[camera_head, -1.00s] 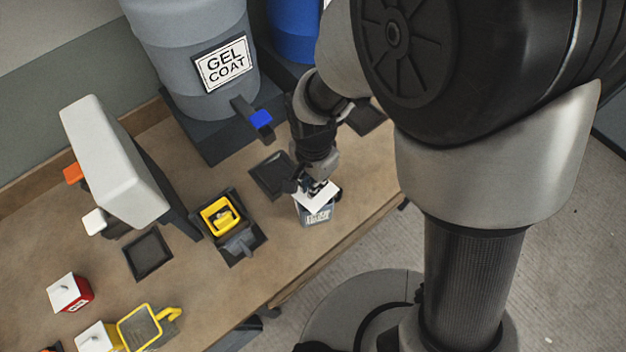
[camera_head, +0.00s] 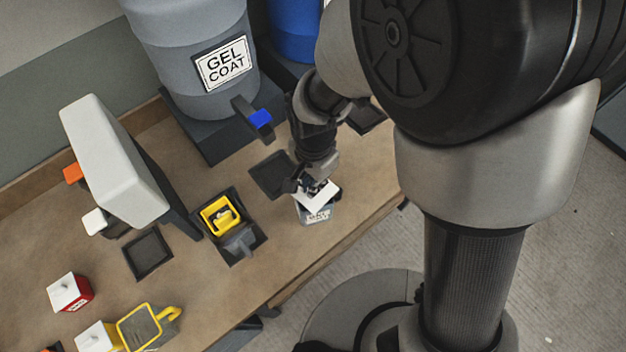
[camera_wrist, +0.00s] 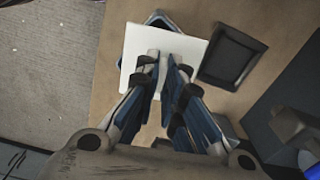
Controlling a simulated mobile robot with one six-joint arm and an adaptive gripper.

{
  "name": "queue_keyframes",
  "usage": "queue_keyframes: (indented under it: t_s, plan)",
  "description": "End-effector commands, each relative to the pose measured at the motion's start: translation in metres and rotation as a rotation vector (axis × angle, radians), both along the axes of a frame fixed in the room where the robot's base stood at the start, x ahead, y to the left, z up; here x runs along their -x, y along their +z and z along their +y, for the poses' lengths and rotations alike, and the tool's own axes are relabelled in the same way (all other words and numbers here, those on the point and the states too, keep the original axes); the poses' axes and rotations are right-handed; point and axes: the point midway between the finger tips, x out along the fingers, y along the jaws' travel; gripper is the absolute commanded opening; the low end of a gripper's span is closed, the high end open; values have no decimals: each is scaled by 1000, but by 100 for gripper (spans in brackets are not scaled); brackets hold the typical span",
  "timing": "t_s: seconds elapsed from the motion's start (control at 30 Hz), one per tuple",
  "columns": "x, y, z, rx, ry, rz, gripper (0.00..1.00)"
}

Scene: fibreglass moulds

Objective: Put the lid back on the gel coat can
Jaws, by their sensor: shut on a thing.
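My gripper (camera_head: 317,184) is shut on the white square lid (camera_head: 318,199) and holds it over the gel coat can (camera_head: 318,216). The can is a grey-blue square can with a pale label, standing near the front edge of the bench. In the wrist view, the fingertips (camera_wrist: 166,66) are at the middle of the lid (camera_wrist: 192,48). Corners of the can (camera_wrist: 157,19) stick out past the lid's edges, so the two look turned against each other. I cannot tell whether the lid touches the can. The can's opening is hidden.
A grey gel coat drum (camera_head: 190,60) with a blue-handled tap (camera_head: 260,119) stands behind. An empty black tray (camera_head: 270,175) lies just left of the can. Further left are a yellow container (camera_head: 220,215), a white-and-grey machine (camera_head: 115,160) and a red can (camera_head: 82,292).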

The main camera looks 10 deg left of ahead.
Motion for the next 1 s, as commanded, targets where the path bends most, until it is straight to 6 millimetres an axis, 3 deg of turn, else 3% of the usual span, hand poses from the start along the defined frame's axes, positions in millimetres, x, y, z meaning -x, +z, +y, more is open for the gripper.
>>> queue_keyframes:
  t_s: [0.9,0.93,1.0]
  plan:
    - [0,-3,0,0,0,0,0]
    - [0,-3,0,0,0,0,10]
    - [0,-3,0,0,0,0,15]
